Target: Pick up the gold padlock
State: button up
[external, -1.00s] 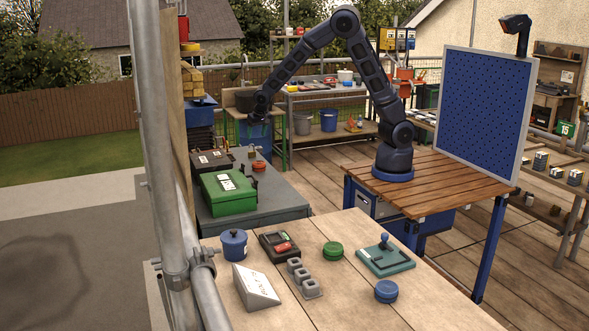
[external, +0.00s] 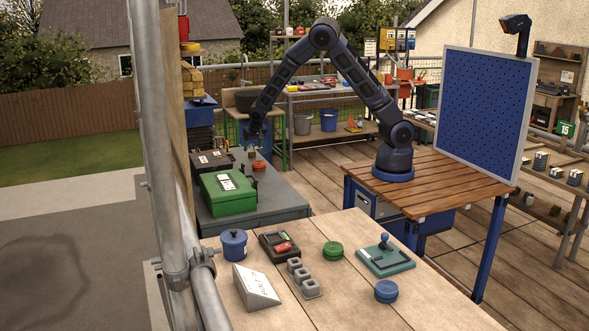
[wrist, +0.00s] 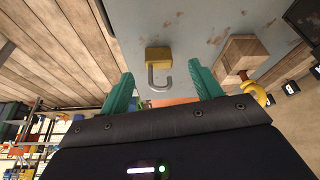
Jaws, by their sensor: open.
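The padlock body is just beyond the fingertips in the picture. In the external view my gripper (external: 252,145) hangs low over the far end of the grey table (external: 285,198); the padlock is too small there to make out clearly.
A brown block (wrist: 243,52) with a yellow hooked piece (wrist: 257,93) is right of the padlock in the wrist view. In the external view, a green case (external: 228,193), a dark case (external: 212,160) and a red object (external: 259,166) share the grey table.

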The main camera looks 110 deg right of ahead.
aim_at(252, 152)
jog(key=x, duration=0.4)
jog(key=shift+d+f, duration=0.1)
jog(key=shift+d, duration=0.05)
jog(key=shift+c, duration=0.4)
jog(key=c, duration=1.1)
